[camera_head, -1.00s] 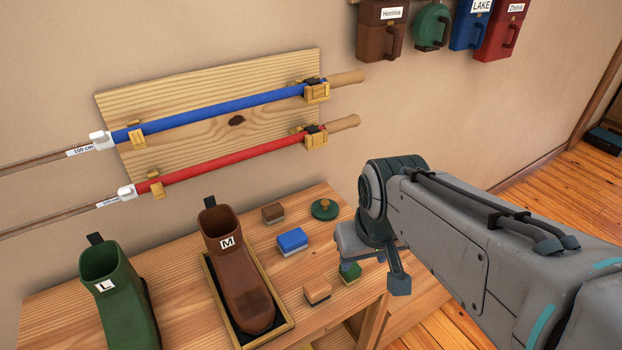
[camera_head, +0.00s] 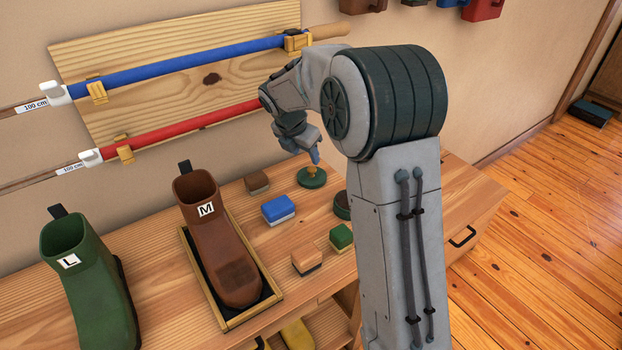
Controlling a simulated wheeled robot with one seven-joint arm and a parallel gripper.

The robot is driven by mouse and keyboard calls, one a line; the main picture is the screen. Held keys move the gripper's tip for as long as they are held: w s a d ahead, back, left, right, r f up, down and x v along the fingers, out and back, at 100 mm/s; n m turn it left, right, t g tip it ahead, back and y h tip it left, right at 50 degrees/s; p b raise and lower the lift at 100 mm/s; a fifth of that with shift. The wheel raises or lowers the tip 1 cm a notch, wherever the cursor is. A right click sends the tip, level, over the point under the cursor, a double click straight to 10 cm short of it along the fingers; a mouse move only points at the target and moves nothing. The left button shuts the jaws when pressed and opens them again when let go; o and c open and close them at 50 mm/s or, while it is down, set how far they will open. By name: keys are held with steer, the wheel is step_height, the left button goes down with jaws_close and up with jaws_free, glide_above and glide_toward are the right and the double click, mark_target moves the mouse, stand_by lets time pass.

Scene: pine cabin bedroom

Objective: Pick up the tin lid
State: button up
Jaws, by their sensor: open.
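The tin lid (camera_head: 314,181), a dark green disc with a small tan knob, lies on the wooden bench top behind the brushes. My gripper (camera_head: 306,151) is open and points down just above the lid, with a fingertip close over the knob. I cannot tell whether it touches the knob. The far finger is largely hidden by the hand. A round dark green tin (camera_head: 341,206) stands to the right of the lid, partly hidden behind my arm.
A brown brush (camera_head: 257,182), blue brush (camera_head: 278,209), tan brush (camera_head: 306,259) and green brush (camera_head: 341,237) lie nearby. A brown boot (camera_head: 216,240) stands in a tray (camera_head: 252,312); a green boot (camera_head: 88,285) is farther left. Blue and red poles (camera_head: 190,125) hang behind.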

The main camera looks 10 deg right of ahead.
mark_target(312, 168)
steer(key=shift+n, duration=0.4)
steer(key=x, duration=0.5)
steer(key=w+x, duration=0.1)
steer(key=x, duration=0.2)
steer(key=c, duration=1.1)
